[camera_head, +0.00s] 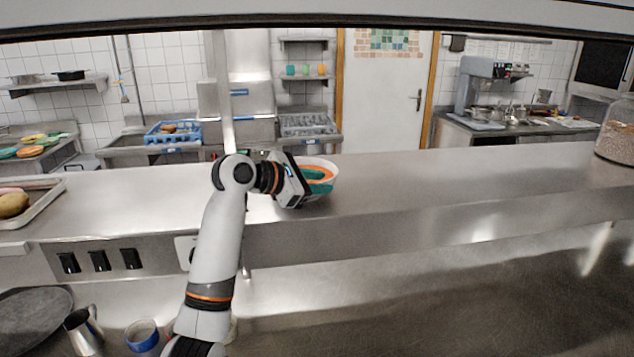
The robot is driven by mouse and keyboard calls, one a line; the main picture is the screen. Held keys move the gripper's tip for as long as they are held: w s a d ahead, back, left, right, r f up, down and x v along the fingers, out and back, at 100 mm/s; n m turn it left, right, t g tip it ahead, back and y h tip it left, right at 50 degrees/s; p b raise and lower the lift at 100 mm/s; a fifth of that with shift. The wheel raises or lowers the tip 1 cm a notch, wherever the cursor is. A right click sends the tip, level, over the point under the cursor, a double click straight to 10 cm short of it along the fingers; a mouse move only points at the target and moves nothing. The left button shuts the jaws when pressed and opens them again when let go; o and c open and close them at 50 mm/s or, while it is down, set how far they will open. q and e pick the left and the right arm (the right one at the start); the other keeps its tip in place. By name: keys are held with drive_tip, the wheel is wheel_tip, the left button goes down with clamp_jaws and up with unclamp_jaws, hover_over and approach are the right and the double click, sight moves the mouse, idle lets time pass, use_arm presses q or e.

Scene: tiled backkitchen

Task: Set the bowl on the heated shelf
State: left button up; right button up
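The bowl (325,172) has a pale outside with teal and orange showing inside. It is at the heated shelf (430,185), a long steel surface across the middle of the view. My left gripper (299,187) is at the bowl's left side and overlaps its rim. The fingertips are hidden against the bowl, so I cannot tell whether they are shut on it. Whether the bowl rests on the steel or hangs just above it is also unclear. My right gripper is not in view.
A tray with potato-like food (14,205) sits at the shelf's left end, and a large glass jar (617,135) at its right end. The shelf between bowl and jar is clear. Below are a metal jug (84,331), a blue-rimmed cup (142,337) and a dark round pan (32,318).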

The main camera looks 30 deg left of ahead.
use_arm(q)
drive_tip(key=shift+s+a, duration=0.15)
drive_tip(key=shift+a, duration=0.05)
drive_tip(key=b+v, duration=0.5)
drive_tip(key=v, duration=0.6)
drive_tip(key=shift+s+r, duration=0.25)
drive_tip(key=shift+f, duration=0.1)
